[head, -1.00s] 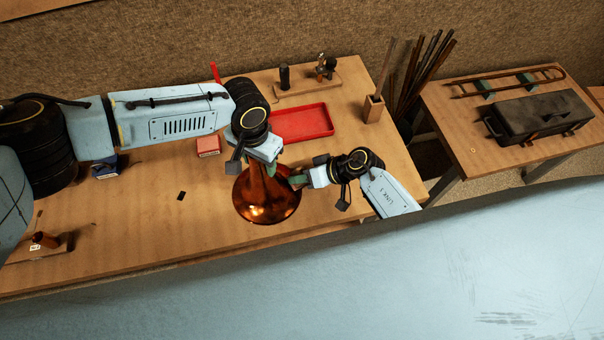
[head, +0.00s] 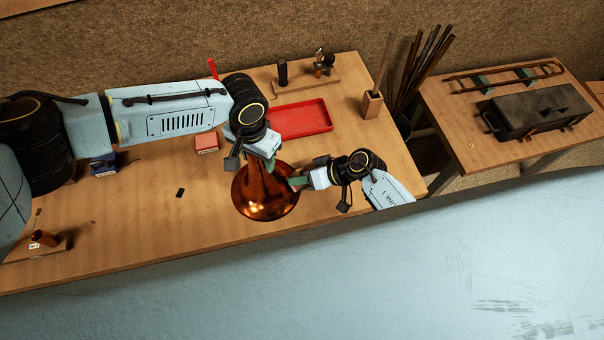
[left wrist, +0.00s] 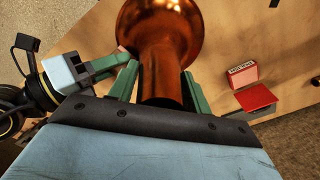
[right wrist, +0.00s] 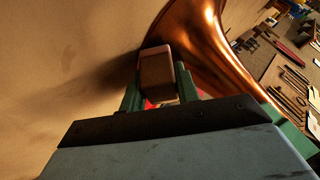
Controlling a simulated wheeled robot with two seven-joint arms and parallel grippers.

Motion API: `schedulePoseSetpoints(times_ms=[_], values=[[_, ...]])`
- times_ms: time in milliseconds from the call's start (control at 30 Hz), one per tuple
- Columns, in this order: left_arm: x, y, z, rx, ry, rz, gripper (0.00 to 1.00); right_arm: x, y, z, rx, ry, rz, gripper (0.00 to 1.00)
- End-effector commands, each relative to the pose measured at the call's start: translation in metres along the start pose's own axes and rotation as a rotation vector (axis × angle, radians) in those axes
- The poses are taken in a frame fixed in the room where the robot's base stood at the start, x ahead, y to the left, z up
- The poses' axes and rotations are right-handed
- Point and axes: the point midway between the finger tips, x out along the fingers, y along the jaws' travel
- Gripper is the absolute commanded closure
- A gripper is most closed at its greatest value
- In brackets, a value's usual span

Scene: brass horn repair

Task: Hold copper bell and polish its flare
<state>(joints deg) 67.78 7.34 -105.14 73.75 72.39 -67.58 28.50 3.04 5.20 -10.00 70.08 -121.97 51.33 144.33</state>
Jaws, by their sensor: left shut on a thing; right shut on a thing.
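The copper bell (head: 262,196) stands flare down on the bench, its narrow neck upward. My left gripper (head: 268,160) is shut on the neck; in the left wrist view its green fingers (left wrist: 160,85) lie on both sides of the copper tube (left wrist: 163,72). My right gripper (head: 296,182) is at the bell's right side, shut on a small brown block (right wrist: 157,75). In the right wrist view the block is beside the bell's curved flare (right wrist: 205,40). I cannot tell whether the block touches the copper. The left gripper hides part of the neck in the head view.
A red tray (head: 300,118) lies behind the bell, with a small red box (head: 207,143) to its left. A tool stand (head: 305,80) and a wooden holder (head: 372,104) are at the back. A side table (head: 480,150) carries a dark case (head: 540,110). The bench front left is mostly clear.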

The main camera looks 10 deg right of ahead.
Motion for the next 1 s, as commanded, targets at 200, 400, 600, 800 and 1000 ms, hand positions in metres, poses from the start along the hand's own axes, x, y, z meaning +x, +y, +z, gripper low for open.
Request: schedulePoseSetpoints(times_ms=[200, 400, 600, 800, 1000], values=[[0.0001, 0.0011, -0.0003, 0.002, 0.001, 0.002, 0.85, -0.0001, -0.0006, 0.0015, 0.000, -0.001, -0.001, 0.87], [0.0001, 0.0011, -0.0002, 0.002, 0.001, 0.002, 0.85, 0.0005, 0.0001, -0.0008, 0.000, 0.000, 0.000, 0.87], [0.0001, 0.0012, -0.0001, 0.002, 0.001, 0.002, 0.85, 0.0027, 0.0025, -0.0058, 0.000, 0.000, 0.000, 0.87], [0.0002, 0.0011, -0.0001, 0.002, 0.001, 0.002, 0.85, 0.0029, 0.0029, -0.0061, 0.000, 0.000, 0.000, 0.87], [0.0002, 0.0010, 0.0000, 0.002, 0.000, 0.002, 0.85, 0.0035, 0.0037, -0.0078, -0.001, 0.001, 0.000, 0.87]])
